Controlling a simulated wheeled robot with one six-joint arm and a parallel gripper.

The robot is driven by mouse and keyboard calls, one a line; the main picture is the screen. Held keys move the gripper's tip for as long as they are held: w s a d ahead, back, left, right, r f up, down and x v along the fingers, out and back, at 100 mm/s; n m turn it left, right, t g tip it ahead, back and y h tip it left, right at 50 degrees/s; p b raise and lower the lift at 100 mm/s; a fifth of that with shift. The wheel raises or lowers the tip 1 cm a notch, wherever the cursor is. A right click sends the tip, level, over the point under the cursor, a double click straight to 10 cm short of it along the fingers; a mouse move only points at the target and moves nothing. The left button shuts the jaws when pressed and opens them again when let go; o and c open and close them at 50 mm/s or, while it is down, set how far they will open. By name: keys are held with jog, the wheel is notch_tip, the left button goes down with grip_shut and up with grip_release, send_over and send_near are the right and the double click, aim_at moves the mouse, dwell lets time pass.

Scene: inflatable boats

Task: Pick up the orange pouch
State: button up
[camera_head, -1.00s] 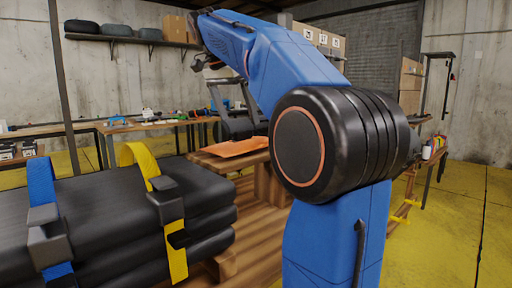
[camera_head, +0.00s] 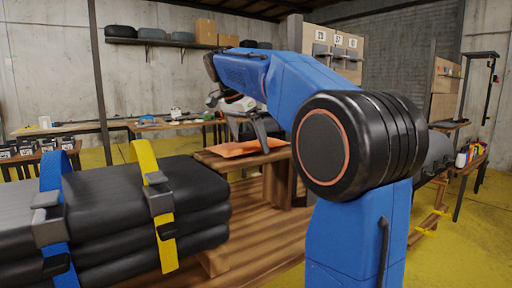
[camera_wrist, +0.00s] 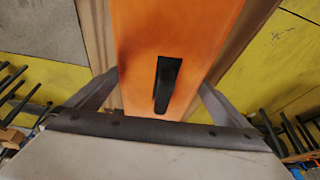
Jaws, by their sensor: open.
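The orange pouch (camera_head: 240,149) lies flat on a raised wooden ledge, left of my arm in the head view. In the wrist view the orange pouch (camera_wrist: 180,40) fills the upper middle and has a black strap or handle (camera_wrist: 166,84) on it. My gripper (camera_head: 258,135) is at the pouch in the head view, pointing down. In the wrist view my gripper (camera_wrist: 158,90) is open, with one finger on each side of the pouch. I cannot tell whether the fingers touch it. The pouch's end nearest my wrist is hidden behind the gripper body.
Stacked black rolls (camera_head: 110,205) with blue and yellow straps lie to the left. The wooden stand (camera_head: 265,235) carries the ledge. Workbenches (camera_head: 120,126) with small items line the back wall. Yellow floor (camera_head: 440,250) is open at the right.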

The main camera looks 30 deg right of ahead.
aim_at(249, 132)
jog(key=c, duration=1)
jog(key=shift+r, duration=0.2)
notch_tip(249, 132, up, 9)
jog(key=shift+r, duration=0.35)
jog(key=shift+s, duration=0.1)
